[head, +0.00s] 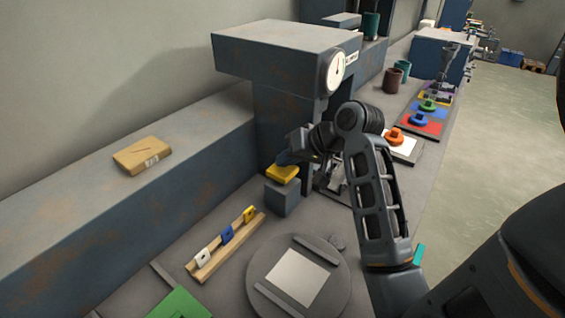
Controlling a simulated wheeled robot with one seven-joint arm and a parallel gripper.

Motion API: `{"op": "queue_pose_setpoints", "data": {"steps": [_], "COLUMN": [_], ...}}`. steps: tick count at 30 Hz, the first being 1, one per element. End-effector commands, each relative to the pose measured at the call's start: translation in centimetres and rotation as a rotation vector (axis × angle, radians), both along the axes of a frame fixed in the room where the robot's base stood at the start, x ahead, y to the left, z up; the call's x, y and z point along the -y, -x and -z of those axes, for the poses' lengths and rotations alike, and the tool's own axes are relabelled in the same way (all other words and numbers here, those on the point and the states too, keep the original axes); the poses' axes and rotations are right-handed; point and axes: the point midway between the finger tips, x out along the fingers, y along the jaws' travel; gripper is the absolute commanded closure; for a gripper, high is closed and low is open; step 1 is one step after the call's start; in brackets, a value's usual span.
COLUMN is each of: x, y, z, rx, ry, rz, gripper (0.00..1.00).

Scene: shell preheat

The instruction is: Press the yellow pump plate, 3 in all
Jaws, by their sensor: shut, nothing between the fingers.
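The yellow pump plate (283,174) sits on top of a small grey block (284,197) at the foot of the grey press. My gripper (287,160) is shut and empty, its tip right at the back of the yellow plate. The fingertips are small and dark here, so I cannot tell whether they touch the plate. My arm comes in from the right and hides part of the press base.
The press (285,50) with a round dial (336,72) stands just behind. A wooden rack (228,245) with coloured tags and a round turntable (300,278) lie in front. Coloured pads with knobs (421,122) are at the right.

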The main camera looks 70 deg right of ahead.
Motion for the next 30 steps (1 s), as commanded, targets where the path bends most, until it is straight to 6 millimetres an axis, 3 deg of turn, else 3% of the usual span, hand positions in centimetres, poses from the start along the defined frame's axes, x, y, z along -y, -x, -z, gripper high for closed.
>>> {"op": "queue_pose_setpoints", "data": {"steps": [30], "x": [-0.04], "y": [0.00], "z": [1.19], "rx": [-0.002], "ry": [-0.002], "rz": [-0.001], "gripper": [1.00]}}
